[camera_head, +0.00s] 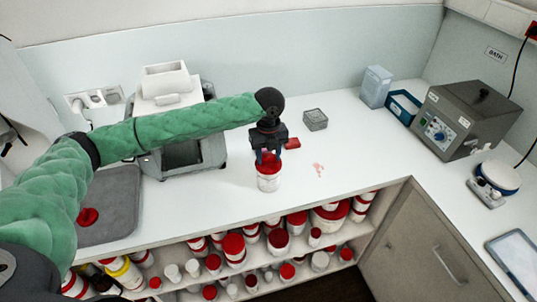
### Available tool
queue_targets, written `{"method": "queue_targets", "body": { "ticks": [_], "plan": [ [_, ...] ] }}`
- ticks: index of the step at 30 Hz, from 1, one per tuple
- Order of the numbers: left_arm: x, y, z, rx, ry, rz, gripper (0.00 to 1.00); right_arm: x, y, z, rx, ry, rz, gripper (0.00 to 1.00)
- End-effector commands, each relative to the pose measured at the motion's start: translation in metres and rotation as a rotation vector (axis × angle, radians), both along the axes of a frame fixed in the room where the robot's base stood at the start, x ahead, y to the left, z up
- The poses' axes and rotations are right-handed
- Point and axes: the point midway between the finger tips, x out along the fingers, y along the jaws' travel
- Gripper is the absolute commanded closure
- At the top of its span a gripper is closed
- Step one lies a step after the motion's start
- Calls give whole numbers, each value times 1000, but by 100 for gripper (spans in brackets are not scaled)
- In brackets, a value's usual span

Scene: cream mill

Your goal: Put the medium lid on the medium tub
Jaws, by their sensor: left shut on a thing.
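A white tub (268,183) stands upright on the white counter, near its front edge. My left gripper (268,158) points down right above the tub. It is shut on a red lid (270,164), which is at the mouth of the tub. The fingers hide part of the lid, and I cannot tell whether it is seated or just above the rim. Another red lid (88,216) lies on a grey mat at the left. A red piece (292,143) lies behind the gripper, partly hidden. My right gripper is not in view.
A grey-and-white machine (172,125) stands behind my left arm. A small grey box (315,119) and pinkish marks (319,169) are right of the tub. A bath unit (455,122), blue tray (403,106) and scale (496,178) stand at the right. Red-lidded tubs (233,246) fill the shelves below.

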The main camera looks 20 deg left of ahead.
Motion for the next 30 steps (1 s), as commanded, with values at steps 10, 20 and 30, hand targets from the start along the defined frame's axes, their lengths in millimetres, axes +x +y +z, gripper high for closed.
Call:
{"method": "queue_targets", "body": {
  "ticks": [10, 20, 30],
  "plan": [
    [0, 0, 1, 0, 0, 0, 77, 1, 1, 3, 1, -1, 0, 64],
    [0, 0, 1, 0, 0, 0, 77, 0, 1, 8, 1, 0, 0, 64],
    [1, 0, 0, 0, 0, 0, 77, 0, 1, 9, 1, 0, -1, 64]
  ]
}}
